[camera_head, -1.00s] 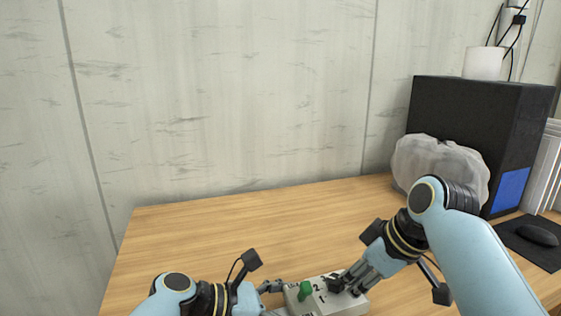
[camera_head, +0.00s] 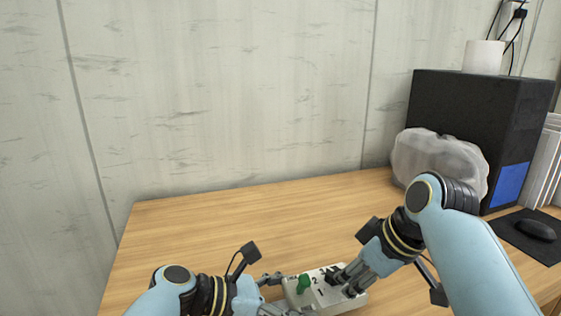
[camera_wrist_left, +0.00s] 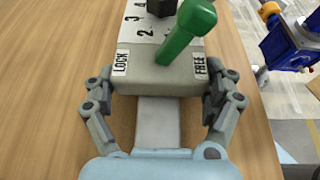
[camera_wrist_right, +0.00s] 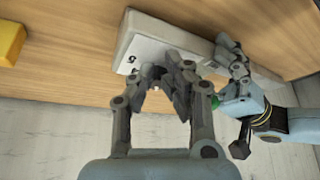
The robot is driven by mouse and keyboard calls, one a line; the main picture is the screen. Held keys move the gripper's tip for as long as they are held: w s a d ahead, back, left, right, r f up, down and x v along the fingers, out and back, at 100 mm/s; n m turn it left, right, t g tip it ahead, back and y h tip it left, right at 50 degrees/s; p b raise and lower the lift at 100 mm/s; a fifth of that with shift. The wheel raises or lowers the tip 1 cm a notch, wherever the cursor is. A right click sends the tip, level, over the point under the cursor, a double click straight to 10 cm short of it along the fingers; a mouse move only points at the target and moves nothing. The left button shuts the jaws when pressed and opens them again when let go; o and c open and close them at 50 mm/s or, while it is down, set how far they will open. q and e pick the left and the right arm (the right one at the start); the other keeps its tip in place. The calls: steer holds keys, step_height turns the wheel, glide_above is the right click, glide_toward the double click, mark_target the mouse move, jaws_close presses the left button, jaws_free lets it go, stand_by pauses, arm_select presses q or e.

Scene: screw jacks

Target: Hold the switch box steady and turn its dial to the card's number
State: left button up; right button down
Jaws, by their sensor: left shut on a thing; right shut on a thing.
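The pale grey switch box (camera_head: 335,297) lies on the desk at the bottom of the head view. My left gripper (camera_wrist_left: 160,82) is shut on the near end of the box, one finger on each side. A green lever (camera_wrist_left: 185,32) stands between the LOCK and FREE labels and leans toward the FREE side in the left wrist view. The black dial (camera_wrist_left: 161,6) shows partly at the top there, beside printed numbers. My right gripper (camera_wrist_right: 160,85) is shut on the dial, which its fingers largely hide. The dial's pointed number is hidden. No number card can be made out.
A black cabinet (camera_head: 455,115) with a crumpled translucent bag (camera_head: 438,165) before it stands at the back right. A mouse (camera_head: 537,230) lies on a dark mat. A yellow object (camera_wrist_right: 10,42) shows in the right wrist view. The desk's left and middle are clear.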

steer(key=shift+s+a+r, duration=0.1)
steer(key=shift+s+a, duration=0.15)
steer(key=shift+s, duration=0.05)
stand_by(0.5)
steer(key=r, duration=0.6)
steer(key=shift+d, duration=0.25)
steer(key=shift+w+d+f, duration=0.25)
steer(key=shift+d+f, duration=0.05)
steer(key=shift+f, duration=0.75)
steer(key=shift+w+d+f, duration=0.3)
steer(key=shift+d+f, duration=0.05)
steer(key=shift+f, duration=0.65)
steer(key=shift+w+d+f, duration=0.25)
steer(key=shift+d+f, duration=0.05)
steer(key=shift+f, duration=0.75)
steer(key=shift+w+a, duration=0.15)
steer(key=shift+a, duration=0.5)
steer(key=shift+s+a, duration=0.2)
steer(key=shift+s, duration=0.15)
